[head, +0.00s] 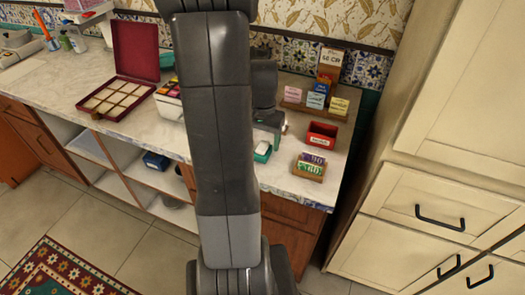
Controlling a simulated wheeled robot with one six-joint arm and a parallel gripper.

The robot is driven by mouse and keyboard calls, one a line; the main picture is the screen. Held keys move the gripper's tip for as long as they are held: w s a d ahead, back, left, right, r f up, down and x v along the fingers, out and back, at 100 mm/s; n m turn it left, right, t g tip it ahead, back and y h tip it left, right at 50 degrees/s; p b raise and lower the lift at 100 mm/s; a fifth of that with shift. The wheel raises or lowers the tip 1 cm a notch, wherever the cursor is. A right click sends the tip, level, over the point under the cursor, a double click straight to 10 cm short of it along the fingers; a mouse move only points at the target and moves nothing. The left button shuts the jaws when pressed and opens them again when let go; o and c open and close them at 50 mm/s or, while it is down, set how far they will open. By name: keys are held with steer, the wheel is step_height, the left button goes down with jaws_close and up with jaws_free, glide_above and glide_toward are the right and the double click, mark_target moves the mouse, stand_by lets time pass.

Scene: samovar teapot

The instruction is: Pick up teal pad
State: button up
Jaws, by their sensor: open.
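A small teal item with a white top (262,152), which looks like the teal pad, lies on the marble counter near its front edge, just right of my arm. My gripper (270,132) is over the counter directly above and behind this item, pointing down. It is open, and nothing is seen between its fingers. Its fingers are small and partly dark against the counter, so I cannot tell whether they touch the item. My arm hides the counter to the left of it.
A red box (322,134) and a holder with number cards (311,167) stand to the right. A wooden rack of colored packets (317,98) is behind. An open dark red case (118,92) lies left. Tall cream cabinets (440,170) bound the right side.

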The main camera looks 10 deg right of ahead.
mark_target(263, 146)
steer(key=shift+s+f, duration=0.1)
steer(key=shift+f, duration=1.75)
steer(key=c, duration=1.1)
step_height(263, 146, up, 10)
steer(key=shift+r, duration=0.1)
